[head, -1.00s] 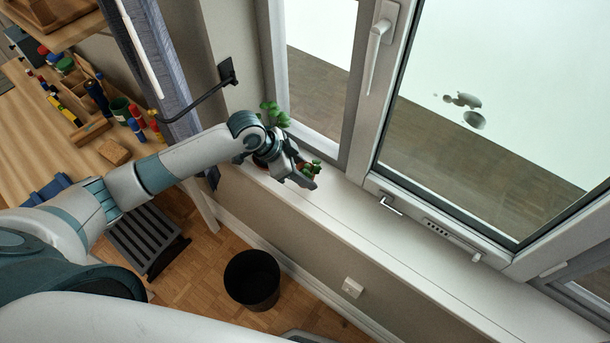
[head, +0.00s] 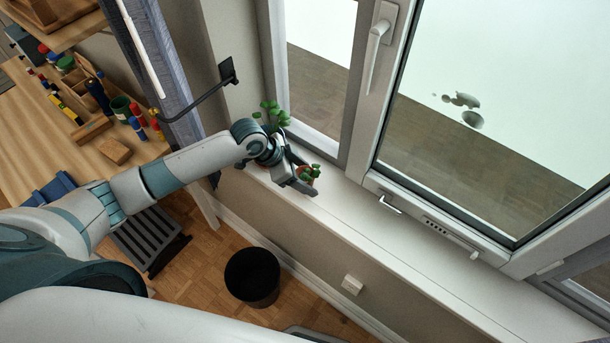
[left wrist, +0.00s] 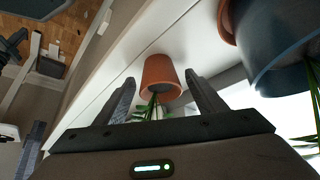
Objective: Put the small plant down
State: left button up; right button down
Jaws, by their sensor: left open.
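The small plant (head: 309,173) has green leaves in a terracotta pot. It stands on the white windowsill (head: 365,228), beside the larger plant near the window corner. In the left wrist view its pot (left wrist: 160,74) shows between and just beyond the fingertips, with the leaves pointing towards the palm. My left gripper (head: 302,178) is open around the plant's near side, and a gap shows between the pot and each finger (left wrist: 160,84). In the head view the fingers partly hide the pot. My right gripper is not in view.
A larger leafy plant (head: 273,115) stands behind my left wrist. A blue-grey pot (left wrist: 283,45) and another terracotta pot (left wrist: 226,20) show close by in the left wrist view. The sill to the right is clear. A black bin (head: 252,277) stands on the floor below.

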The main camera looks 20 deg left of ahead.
pick_arm(q)
jog(key=shift+r, duration=0.1)
jog(key=b+v, duration=0.2)
jog(key=v, duration=1)
jog(key=shift+b, duration=0.35)
